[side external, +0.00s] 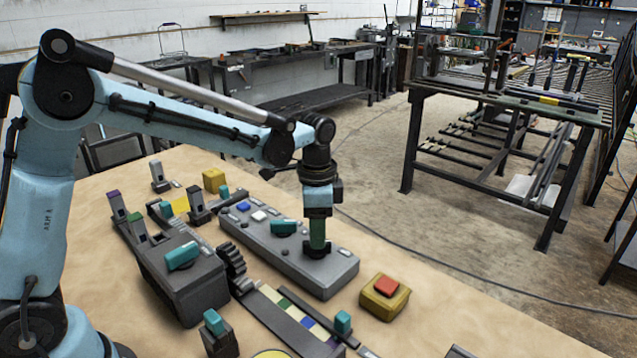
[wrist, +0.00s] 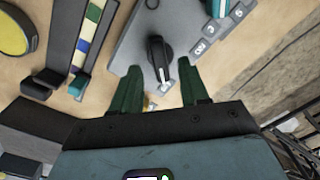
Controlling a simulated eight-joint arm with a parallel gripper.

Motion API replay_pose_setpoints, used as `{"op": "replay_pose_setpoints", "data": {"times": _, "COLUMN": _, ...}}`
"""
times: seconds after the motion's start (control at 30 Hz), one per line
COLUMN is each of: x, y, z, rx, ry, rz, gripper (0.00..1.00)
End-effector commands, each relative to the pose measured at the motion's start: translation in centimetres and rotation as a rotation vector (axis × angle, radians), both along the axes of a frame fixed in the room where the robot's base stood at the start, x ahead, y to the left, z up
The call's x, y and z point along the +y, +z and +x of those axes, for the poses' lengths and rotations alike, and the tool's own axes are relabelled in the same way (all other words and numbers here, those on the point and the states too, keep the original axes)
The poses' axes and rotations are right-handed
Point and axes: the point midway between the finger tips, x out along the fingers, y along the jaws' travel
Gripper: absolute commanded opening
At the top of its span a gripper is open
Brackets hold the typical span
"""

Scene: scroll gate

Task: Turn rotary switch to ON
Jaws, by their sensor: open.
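The rotary switch is a black knob (wrist: 160,58) with a pale line on it, mounted on a long grey panel (side external: 272,248). In the wrist view its line runs roughly up and down the picture. A white "ON" label (wrist: 203,47) lies on the panel to the right of the knob. My gripper (wrist: 160,65) is open, with one green finger on each side of the knob and gaps visible on both sides. In the side view my gripper (side external: 318,242) points down over the panel's near right part. It covers much of the knob there, and finger contact cannot be told.
A yellow box with a red button (side external: 386,287) stands right of the panel. A grey box with a teal handle (side external: 183,256), a gear (side external: 231,262) and a colour-striped slider track (side external: 298,315) lie left and in front. Bare tabletop (side external: 450,310) shows at the right.

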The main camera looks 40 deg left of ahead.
Motion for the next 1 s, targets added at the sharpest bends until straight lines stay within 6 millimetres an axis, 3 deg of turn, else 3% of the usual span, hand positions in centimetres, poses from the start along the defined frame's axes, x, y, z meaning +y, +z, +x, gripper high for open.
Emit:
{"op": "replay_pose_setpoints", "data": {"times": 0.2, "x": 0.0, "y": -1.9, "z": 0.0, "rx": 0.000, "ry": 0.000, "rz": 0.000, "gripper": 0.45}}
{"op": "replay_pose_setpoints", "data": {"times": 0.53, "x": 0.0, "y": -2.2, "z": 0.0, "rx": 0.000, "ry": 0.000, "rz": 0.000, "gripper": 0.45}}
{"op": "replay_pose_setpoints", "data": {"times": 0.57, "x": 0.0, "y": -2.2, "z": 0.0, "rx": 0.000, "ry": 0.000, "rz": 0.000, "gripper": 0.43}}
{"op": "replay_pose_setpoints", "data": {"times": 0.83, "x": 0.0, "y": -2.2, "z": 0.0, "rx": 0.000, "ry": 0.000, "rz": 0.000, "gripper": 0.02}}
{"op": "replay_pose_setpoints", "data": {"times": 1.0, "x": 0.0, "y": -2.2, "z": 0.0, "rx": 0.000, "ry": 0.001, "rz": 0.000, "gripper": 0.00}}
